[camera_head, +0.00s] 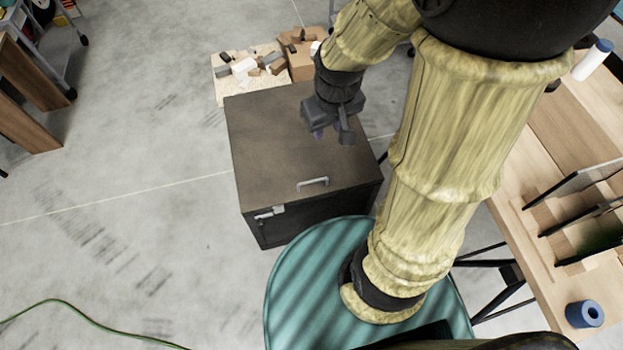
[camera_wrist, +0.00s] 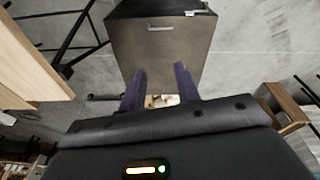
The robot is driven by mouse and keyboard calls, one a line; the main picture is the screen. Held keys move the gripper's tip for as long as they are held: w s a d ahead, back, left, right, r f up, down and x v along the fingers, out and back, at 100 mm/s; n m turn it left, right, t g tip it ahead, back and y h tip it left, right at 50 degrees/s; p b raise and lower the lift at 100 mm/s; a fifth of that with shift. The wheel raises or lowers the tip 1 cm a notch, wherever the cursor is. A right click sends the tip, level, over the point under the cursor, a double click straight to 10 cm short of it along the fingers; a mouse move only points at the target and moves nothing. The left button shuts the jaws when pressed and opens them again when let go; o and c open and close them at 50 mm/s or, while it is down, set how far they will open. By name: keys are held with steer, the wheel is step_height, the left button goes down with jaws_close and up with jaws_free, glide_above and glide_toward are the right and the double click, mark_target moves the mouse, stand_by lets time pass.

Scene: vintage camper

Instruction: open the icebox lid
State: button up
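The icebox is a dark box with a flat brown-grey lid (camera_head: 270,145), which lies closed on it in the head view. A small metal handle (camera_head: 313,183) sits on the lid near its front edge. A latch shows at the front left corner (camera_head: 268,212). My gripper (camera_head: 330,134) is above the back right part of the lid, apart from the handle. In the wrist view the gripper (camera_wrist: 160,85) has its two fingers spread with nothing between them. The lid (camera_wrist: 155,60) and handle (camera_wrist: 160,28) show beyond the fingertips.
A board with several blocks (camera_head: 235,85) and a cardboard box (camera_head: 300,62) stand behind the icebox. A wooden table (camera_head: 510,215) with dividers and a blue roll (camera_head: 584,314) is at the right.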

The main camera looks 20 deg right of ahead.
steer(key=w+f+n+g+b, duration=0.1)
steer(key=w+f+n+b, duration=0.35)
steer(key=f, duration=0.35)
steer(key=w+f+n+g+b, duration=0.1)
steer(key=w+f+n+b, duration=0.35)
steer(key=f+b, duration=0.2)
steer(key=n+g+b, duration=0.2)
steer(key=n+b, duration=0.5)
steer(key=b, duration=0.2)
glide_above(312, 181)
steer(key=w, duration=0.4)
step_height(312, 181, down, 12)
steer(key=f, duration=0.1)
steer(key=shift+r+p, duration=0.3)
steer(key=shift+r, duration=0.05)
steer(key=s+f+b, duration=0.1)
steer(key=f, duration=0.4)
steer(key=s+f+b, duration=0.1)
steer(key=f, duration=0.5)
steer(key=s+f+b, duration=0.1)
steer(key=f+b, duration=0.1)
steer(key=f, duration=0.4)
steer(key=shift+s+f, duration=0.1)
steer(key=shift+s, duration=0.1)
jaws_close()
